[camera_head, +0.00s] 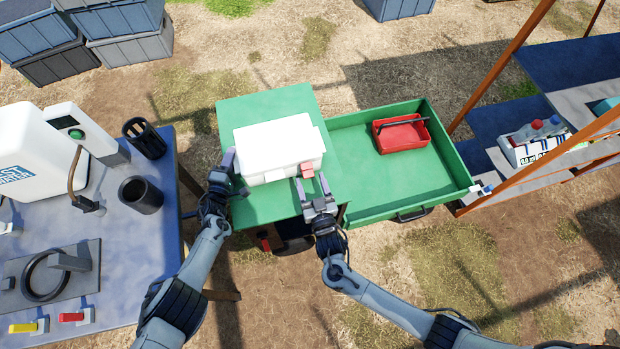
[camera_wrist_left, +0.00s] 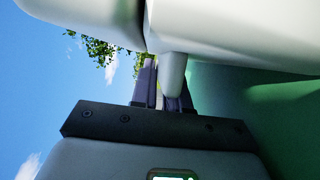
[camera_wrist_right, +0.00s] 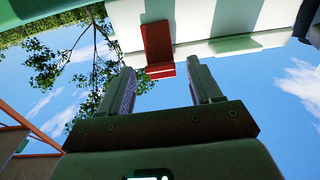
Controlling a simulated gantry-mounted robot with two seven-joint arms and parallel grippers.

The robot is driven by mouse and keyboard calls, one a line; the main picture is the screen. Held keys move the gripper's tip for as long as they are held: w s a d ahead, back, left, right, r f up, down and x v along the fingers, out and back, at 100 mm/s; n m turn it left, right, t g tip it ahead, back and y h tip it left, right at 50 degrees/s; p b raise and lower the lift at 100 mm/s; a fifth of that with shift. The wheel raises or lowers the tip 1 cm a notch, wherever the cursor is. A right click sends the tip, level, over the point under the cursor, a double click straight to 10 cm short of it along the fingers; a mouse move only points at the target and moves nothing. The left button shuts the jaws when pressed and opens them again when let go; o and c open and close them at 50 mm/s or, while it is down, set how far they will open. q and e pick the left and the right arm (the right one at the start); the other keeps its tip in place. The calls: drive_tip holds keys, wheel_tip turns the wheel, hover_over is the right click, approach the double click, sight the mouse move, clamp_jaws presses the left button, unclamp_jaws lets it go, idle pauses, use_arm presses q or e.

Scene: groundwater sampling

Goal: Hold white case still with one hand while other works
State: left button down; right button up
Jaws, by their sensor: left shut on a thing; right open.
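The white case (camera_head: 278,146) sits closed on the green cabinet top (camera_head: 262,105). My left gripper (camera_head: 230,176) is at the case's front left corner. In the left wrist view its fingers (camera_wrist_left: 163,92) are shut on a white projecting part of the case (camera_wrist_left: 240,28). My right gripper (camera_head: 311,184) is open and empty in front of the case's right front. A red latch (camera_head: 307,169) on the case is just beyond its fingertips. In the right wrist view the red latch (camera_wrist_right: 157,45) shows above and between the open fingers (camera_wrist_right: 165,82), apart from them.
An open green drawer (camera_head: 350,170) right of the cabinet holds a red tray (camera_head: 401,133). A blue table (camera_head: 140,225) with equipment and black cups stands left. A shelf (camera_head: 545,165) with bottles stands right. Grey crates (camera_head: 130,45) are stacked at the back left.

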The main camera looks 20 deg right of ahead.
sight(308, 170)
drive_tip(key=shift+w, duration=0.8)
drive_tip(key=c, duration=1)
drive_tip(key=shift+w+r+g, duration=0.25)
drive_tip(key=shift+r+g, duration=0.05)
drive_tip(key=shift+g, duration=0.35)
drive_tip(key=shift+w+r+g, duration=0.2)
drive_tip(key=shift+r+g, duration=0.1)
drive_tip(key=shift+g, duration=0.35)
drive_tip(key=shift+c, duration=0.2)
drive_tip(key=shift+w+r+g, duration=0.3)
drive_tip(key=shift+w+g, duration=0.15)
drive_tip(key=shift+g, duration=0.55)
drive_tip(key=o, duration=1)
drive_tip(key=shift+o, duration=0.2)
